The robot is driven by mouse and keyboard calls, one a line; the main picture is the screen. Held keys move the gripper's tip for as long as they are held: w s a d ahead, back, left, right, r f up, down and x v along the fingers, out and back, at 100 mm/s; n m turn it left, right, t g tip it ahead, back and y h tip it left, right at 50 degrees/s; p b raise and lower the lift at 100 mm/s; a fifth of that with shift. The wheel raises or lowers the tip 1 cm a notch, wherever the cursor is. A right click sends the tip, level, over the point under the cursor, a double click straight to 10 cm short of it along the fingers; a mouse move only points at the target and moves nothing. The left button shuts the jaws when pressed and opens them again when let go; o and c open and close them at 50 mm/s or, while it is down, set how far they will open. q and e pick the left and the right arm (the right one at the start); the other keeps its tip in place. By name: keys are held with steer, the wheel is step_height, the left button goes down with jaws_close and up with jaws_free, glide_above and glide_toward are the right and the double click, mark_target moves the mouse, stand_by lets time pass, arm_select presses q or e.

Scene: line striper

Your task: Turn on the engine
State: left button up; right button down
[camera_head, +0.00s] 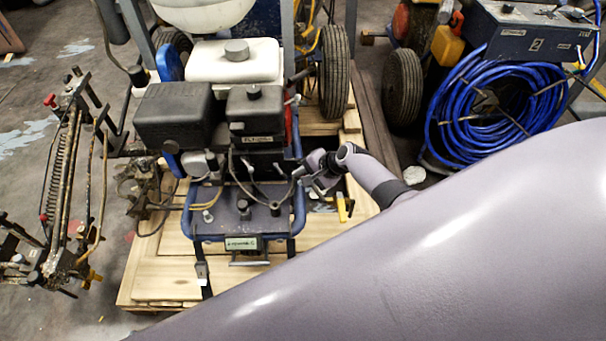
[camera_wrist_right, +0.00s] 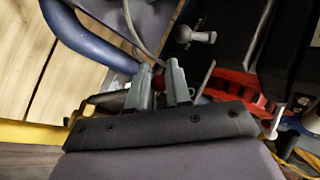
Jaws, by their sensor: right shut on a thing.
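The engine (camera_head: 256,115) of the line striper sits on a blue frame on a wooden pallet, with black housings and a white tank (camera_head: 235,60) behind. My right gripper (camera_head: 308,174) reaches in from the right to the engine's right side, low down. In the right wrist view its two grey fingers (camera_wrist_right: 158,88) are close together on a small red part (camera_wrist_right: 158,82), mostly hidden between them. I cannot tell whether that part is the engine switch. My left gripper is not in view.
The blue frame tube (camera_wrist_right: 88,38) and a red engine part (camera_wrist_right: 240,88) lie close to my right fingers. Coiled blue hose (camera_head: 490,115) and a blue-grey box (camera_head: 525,32) stand at the right. A spray-arm assembly (camera_head: 65,190) stands at the left. My arm hides the lower right.

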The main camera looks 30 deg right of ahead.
steer(key=c, duration=1.1)
jaws_free()
steer(key=p+v, duration=0.4)
steer(key=v, duration=0.3)
steer(key=shift+r, duration=0.1)
